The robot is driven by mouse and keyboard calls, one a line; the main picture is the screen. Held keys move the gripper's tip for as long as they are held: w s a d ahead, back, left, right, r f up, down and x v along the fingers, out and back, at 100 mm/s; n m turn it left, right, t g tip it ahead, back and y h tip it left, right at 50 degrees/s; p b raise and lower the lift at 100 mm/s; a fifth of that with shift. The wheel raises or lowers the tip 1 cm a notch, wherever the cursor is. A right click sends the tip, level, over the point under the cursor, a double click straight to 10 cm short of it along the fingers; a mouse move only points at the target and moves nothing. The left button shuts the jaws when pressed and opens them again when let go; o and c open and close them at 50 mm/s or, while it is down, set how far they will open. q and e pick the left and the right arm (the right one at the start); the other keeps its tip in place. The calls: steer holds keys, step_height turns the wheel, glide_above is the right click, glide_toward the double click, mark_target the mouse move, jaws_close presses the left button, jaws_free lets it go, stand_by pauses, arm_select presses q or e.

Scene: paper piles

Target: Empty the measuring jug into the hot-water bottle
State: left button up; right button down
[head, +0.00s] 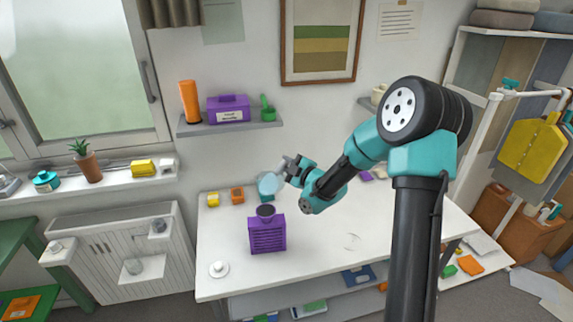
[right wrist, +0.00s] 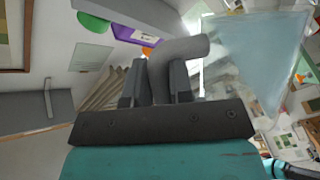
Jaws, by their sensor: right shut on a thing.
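The purple ribbed hot-water bottle (head: 267,236) stands on the white table, with a dark round mouth or funnel (head: 265,211) on top. The pale-blue, see-through measuring jug (head: 269,184) is in the air just above that mouth, apart from it. My right gripper (head: 289,168) is shut on the jug's handle. In the right wrist view, the gripper (right wrist: 158,85) has the grey handle (right wrist: 185,50) between its fingers, and the clear jug body (right wrist: 258,60) is at the right. The jug looks tilted; its contents cannot be made out. My left gripper is not in view.
The white table (head: 330,265) has clear room at front and right. A small white round piece (head: 219,269) lies at its front left. A wall shelf (head: 230,128) holds several things above.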

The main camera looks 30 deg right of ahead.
steer(key=shift+s+a+n+t+y, duration=0.15)
steer(key=shift+s+a+n+t, duration=0.25)
steer(key=shift+n, duration=0.35)
steer(key=shift+s+a+n+t+y, duration=0.15)
steer(key=shift+s+a+n+t, duration=0.15)
steer(key=shift+n, duration=0.45)
stand_by(6.5)
